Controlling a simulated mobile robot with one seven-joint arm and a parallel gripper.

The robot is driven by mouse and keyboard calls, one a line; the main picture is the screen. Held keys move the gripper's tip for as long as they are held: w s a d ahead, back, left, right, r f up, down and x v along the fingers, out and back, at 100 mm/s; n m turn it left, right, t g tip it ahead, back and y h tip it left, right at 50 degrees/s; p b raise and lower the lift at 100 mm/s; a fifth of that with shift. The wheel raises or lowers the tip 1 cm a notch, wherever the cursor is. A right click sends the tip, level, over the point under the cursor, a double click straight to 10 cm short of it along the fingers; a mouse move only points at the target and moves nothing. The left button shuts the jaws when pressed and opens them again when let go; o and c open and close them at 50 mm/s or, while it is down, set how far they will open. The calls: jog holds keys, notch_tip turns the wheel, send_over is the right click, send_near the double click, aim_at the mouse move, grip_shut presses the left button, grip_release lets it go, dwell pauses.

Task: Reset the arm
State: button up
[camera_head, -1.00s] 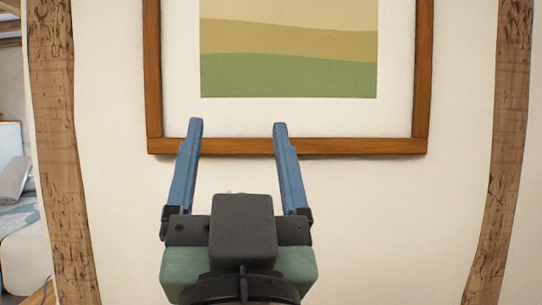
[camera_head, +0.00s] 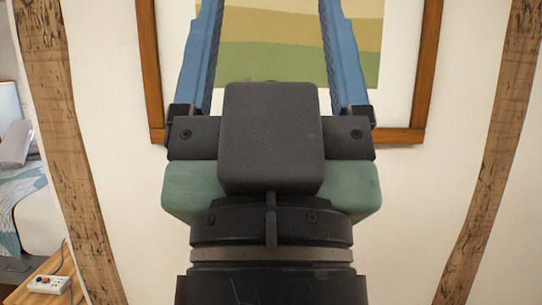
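My gripper (camera_head: 268,30) fills the middle of the head view, with its two blue fingers spread wide apart and pointing up. Nothing shows between the fingers except the wall picture behind them. The fingertips run past the top edge of the frame and are hidden. My dark wrist and the green-grey gripper body stand below the fingers, close to the camera.
A wood-framed landscape picture (camera_head: 425,75) hangs on the white wall behind my gripper. Timber posts stand at the left (camera_head: 62,120) and right (camera_head: 500,150). At the far left are a bed (camera_head: 38,215) and a power strip (camera_head: 50,284) on a wooden surface.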

notch_tip(320, 180, up, 18)
jog(key=p, duration=1.5)
jog(key=shift+f, duration=0.25)
